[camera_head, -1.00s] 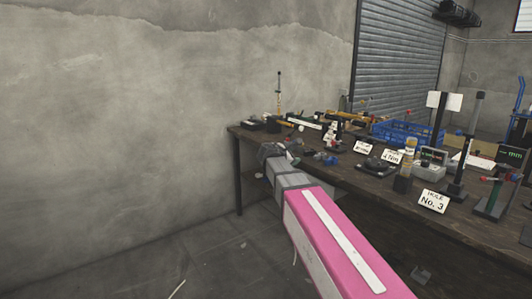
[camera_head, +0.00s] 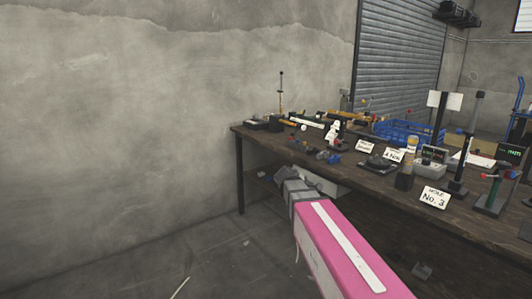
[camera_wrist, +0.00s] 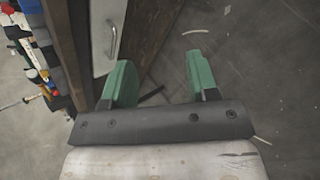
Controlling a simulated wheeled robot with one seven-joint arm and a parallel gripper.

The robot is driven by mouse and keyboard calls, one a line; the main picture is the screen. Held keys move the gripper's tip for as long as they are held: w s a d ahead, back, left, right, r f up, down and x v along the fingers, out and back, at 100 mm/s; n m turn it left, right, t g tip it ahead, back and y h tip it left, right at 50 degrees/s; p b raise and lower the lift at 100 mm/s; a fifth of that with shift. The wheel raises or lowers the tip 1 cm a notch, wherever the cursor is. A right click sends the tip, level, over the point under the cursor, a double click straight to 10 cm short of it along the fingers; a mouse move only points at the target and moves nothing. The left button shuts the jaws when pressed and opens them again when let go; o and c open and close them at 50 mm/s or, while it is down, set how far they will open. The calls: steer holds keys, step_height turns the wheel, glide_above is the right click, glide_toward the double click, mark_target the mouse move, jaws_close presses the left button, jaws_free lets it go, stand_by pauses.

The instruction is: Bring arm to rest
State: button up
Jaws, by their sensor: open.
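My arm shows in the head view as a pink link with a white stripe and a grey wrist, extending toward the workbench (camera_head: 330,175). The far end of the arm is beside and below the bench's front edge; the fingers cannot be made out there. In the wrist view my gripper (camera_wrist: 158,82) has two green fingers held wide apart. Nothing is between them; the floor (camera_wrist: 240,70) and a wooden edge show beyond.
A bare concrete wall (camera_head: 120,110) stands at left. Open floor (camera_head: 215,260) lies left of the arm.

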steer(key=s+d+f+m+g+y, duration=0.2)
steer(key=s+f+m+g+y, duration=0.4)
steer(key=s+f+m, duration=0.8)
steer(key=s+f+y, duration=0.1)
steer(key=s+f, duration=0.3)
steer(key=s, duration=0.3)
steer(key=shift+f+g, duration=0.3)
